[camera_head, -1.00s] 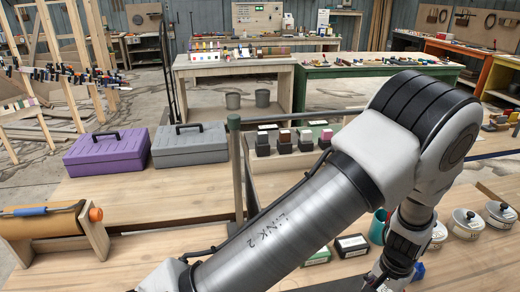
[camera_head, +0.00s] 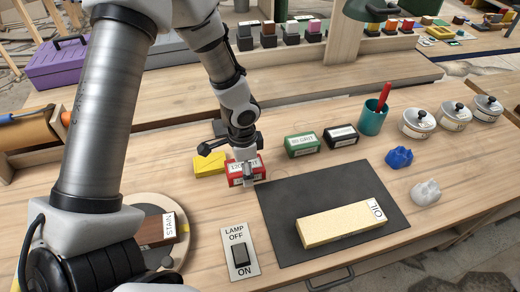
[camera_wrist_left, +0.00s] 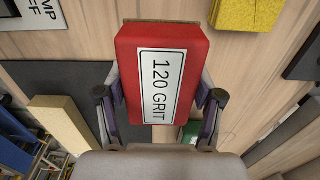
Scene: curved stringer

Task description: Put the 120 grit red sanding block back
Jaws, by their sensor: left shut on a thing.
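The red 120 grit sanding block (camera_head: 240,172) is at the table's middle, between a yellow block (camera_head: 209,163) and a green 80 grit block (camera_head: 302,145). My left gripper (camera_head: 247,172) is shut on it from above. In the left wrist view the red block (camera_wrist_left: 162,75) sits between the two fingers, its "120 GRIT" label facing the camera. I cannot tell whether it touches the table. A black block (camera_head: 341,136) stands right of the green one. My right gripper is not in view.
A dark mat (camera_head: 285,215) holds a pale block labelled OIL (camera_head: 340,223). A lamp switch plate (camera_head: 240,252) and a round board with a STAIN block (camera_head: 157,228) lie in front. A teal cup (camera_head: 372,120), lidded tins (camera_head: 417,124) and blue (camera_head: 399,158) and white lumps (camera_head: 426,192) stand right.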

